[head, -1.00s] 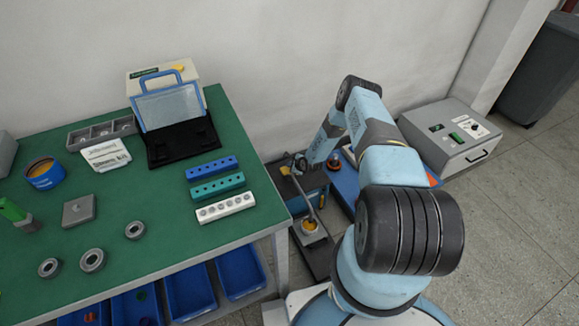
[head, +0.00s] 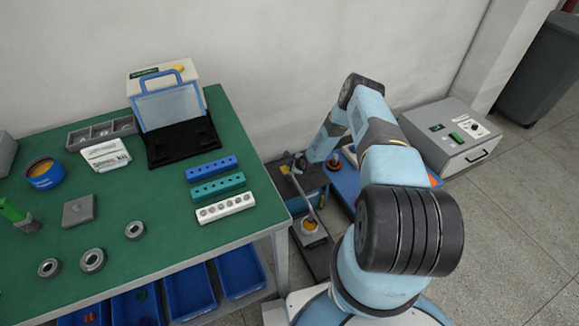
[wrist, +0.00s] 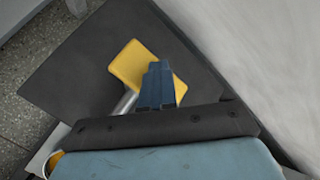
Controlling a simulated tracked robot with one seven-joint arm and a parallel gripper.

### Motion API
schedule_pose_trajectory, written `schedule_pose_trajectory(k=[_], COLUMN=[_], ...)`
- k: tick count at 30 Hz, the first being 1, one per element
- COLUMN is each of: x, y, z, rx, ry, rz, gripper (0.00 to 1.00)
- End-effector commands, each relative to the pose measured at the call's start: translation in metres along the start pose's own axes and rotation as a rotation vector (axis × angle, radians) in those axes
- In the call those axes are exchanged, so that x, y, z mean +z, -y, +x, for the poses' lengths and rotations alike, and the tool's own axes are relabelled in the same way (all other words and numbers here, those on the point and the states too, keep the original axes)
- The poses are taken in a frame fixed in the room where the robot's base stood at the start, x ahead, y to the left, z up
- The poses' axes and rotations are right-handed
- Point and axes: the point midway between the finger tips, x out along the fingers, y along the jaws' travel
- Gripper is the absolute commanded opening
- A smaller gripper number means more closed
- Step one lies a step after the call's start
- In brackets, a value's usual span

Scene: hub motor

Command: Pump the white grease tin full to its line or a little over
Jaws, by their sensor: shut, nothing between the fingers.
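The grease tin (head: 310,227) stands low on the floor unit beside the bench, with yellow-orange grease showing inside. A sliver of it also shows at the lower left of the wrist view (wrist: 56,160). The pump's grey pipe (head: 304,189) slants down toward the tin. The fill line and exact level are too small to tell. The pump's yellow pad (wrist: 143,72) lies under my gripper (wrist: 160,66) in the wrist view. My gripper's blue fingers are together and empty, over the pad's right part; I cannot tell whether they touch it. In the head view my arm partly hides the pump.
The green bench (head: 150,215) stands at the left, with a blue tin (head: 44,174), a blue-framed case (head: 172,110) and several blocks and rings. A grey control box (head: 450,135) is at the right. The white wall is close behind the pump. Open floor lies right.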

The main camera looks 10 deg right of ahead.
Motion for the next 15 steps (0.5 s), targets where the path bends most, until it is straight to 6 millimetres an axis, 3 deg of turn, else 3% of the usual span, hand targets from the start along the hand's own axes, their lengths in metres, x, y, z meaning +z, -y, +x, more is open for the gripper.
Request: schedule_pose_trajectory(k=[15], x=[0.012], y=[0.012], z=[-0.018], rx=[0.001], ry=[-0.001], rz=[0.000], gripper=[0.00])
